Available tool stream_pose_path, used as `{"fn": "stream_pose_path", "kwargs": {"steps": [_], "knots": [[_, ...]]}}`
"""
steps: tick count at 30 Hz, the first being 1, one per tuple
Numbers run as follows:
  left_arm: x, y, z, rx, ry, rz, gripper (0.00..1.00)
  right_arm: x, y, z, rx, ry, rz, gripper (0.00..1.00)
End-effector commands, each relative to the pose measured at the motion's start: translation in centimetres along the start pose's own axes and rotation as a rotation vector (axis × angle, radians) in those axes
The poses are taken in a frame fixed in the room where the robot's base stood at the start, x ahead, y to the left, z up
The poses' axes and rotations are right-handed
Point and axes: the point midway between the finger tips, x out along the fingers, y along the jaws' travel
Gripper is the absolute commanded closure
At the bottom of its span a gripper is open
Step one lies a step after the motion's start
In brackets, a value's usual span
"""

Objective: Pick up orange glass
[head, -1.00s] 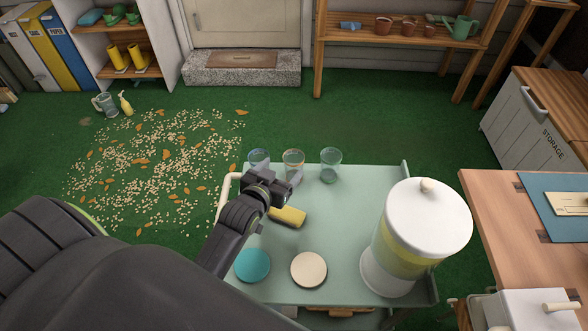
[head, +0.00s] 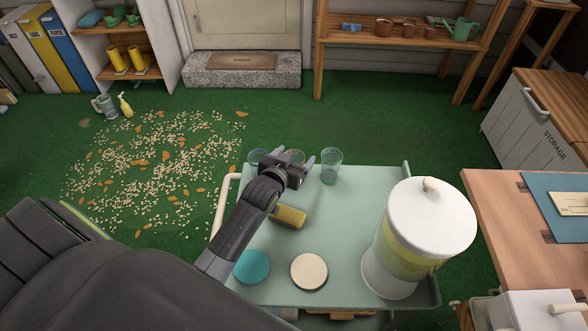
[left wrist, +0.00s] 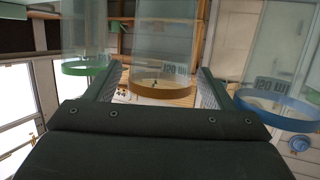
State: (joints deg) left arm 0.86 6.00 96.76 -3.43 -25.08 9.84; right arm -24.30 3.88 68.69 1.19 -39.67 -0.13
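The orange glass, a clear tumbler with an orange rim, stands at the far edge of the cart, between two other glasses. In the head view only a bit of it (head: 297,153) shows behind my left gripper (head: 294,160). In the left wrist view the orange glass (left wrist: 162,82) appears upside down between the two spread fingers, with a gap visible on each side. The left gripper is open. The right gripper is in neither view.
A green-rimmed glass (head: 331,166) stands close on the right, a blue-rimmed glass (head: 258,158) close on the left. The cart top (head: 345,235) also holds a yellow sponge (head: 289,217), teal coaster (head: 252,267), cream coaster (head: 309,271) and large dispenser (head: 420,240).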

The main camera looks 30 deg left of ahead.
Motion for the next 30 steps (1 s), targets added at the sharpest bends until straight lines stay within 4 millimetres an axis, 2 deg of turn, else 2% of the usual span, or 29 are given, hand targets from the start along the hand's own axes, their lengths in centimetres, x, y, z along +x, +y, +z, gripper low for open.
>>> {"fn": "stream_pose_path", "kwargs": {"steps": [2, 14, 23, 30], "knots": [[0.0, 0.0, 0.0, 0.0, 0.0, 0.0, 0.34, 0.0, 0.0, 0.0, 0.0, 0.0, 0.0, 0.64], [0.0, 0.0, 0.0, 0.0, 0.0, 0.0, 0.87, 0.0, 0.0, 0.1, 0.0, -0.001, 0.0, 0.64], [-0.2, 0.0, -0.5, 0.0, 0.002, 0.0, 0.87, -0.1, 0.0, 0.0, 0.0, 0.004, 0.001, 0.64], [-1.1, 0.0, -3.8, 0.0, 0.005, 0.001, 0.87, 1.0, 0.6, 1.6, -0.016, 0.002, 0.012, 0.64]]}}
